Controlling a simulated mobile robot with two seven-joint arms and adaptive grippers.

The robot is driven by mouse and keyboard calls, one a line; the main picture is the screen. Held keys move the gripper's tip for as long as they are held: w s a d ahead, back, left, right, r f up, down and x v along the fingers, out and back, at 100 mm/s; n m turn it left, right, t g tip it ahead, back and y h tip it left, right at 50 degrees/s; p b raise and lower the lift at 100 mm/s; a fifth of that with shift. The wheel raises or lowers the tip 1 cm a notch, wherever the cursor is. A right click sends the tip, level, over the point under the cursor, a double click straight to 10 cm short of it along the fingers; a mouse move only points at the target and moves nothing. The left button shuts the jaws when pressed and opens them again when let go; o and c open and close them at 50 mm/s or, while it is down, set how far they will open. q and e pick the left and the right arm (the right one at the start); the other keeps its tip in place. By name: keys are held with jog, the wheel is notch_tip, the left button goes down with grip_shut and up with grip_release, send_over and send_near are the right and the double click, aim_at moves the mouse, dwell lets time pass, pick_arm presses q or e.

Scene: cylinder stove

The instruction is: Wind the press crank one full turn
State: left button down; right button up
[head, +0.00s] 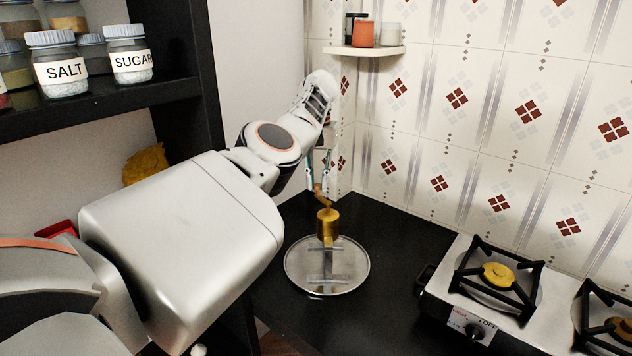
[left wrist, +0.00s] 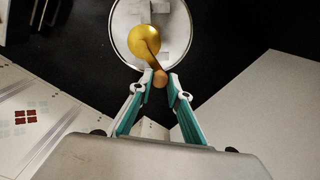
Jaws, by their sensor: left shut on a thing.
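The press is a brass cylinder (head: 328,228) standing upright on a round silver tray (head: 294,283) on the black counter. In the left wrist view its round brass top (left wrist: 143,40) shows from above, and the tray rim lies around it. A crank arm runs from the top to a small copper-brown knob (left wrist: 160,79). My left gripper (head: 317,187) reaches down from above, with its teal fingers on both sides of the knob, shut on it. The knob also shows in the head view, small and partly hidden by the fingers. My right gripper is in neither view.
A gas stove (head: 450,283) stands to the right of the tray. A small corner shelf (head: 372,50) with cups is above, on the tiled wall. A black shelf (head: 110,100) with labelled jars is at the left. Black counter is clear between tray and stove.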

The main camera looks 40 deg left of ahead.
pick_arm(q)
jog(key=shift+w+m, duration=0.2)
jog(key=shift+m, duration=0.2)
dwell(0.4)
jog(key=c, duration=1.9)
grip_release()
jog(key=shift+d, duration=0.1)
jog(key=shift+s, duration=0.1)
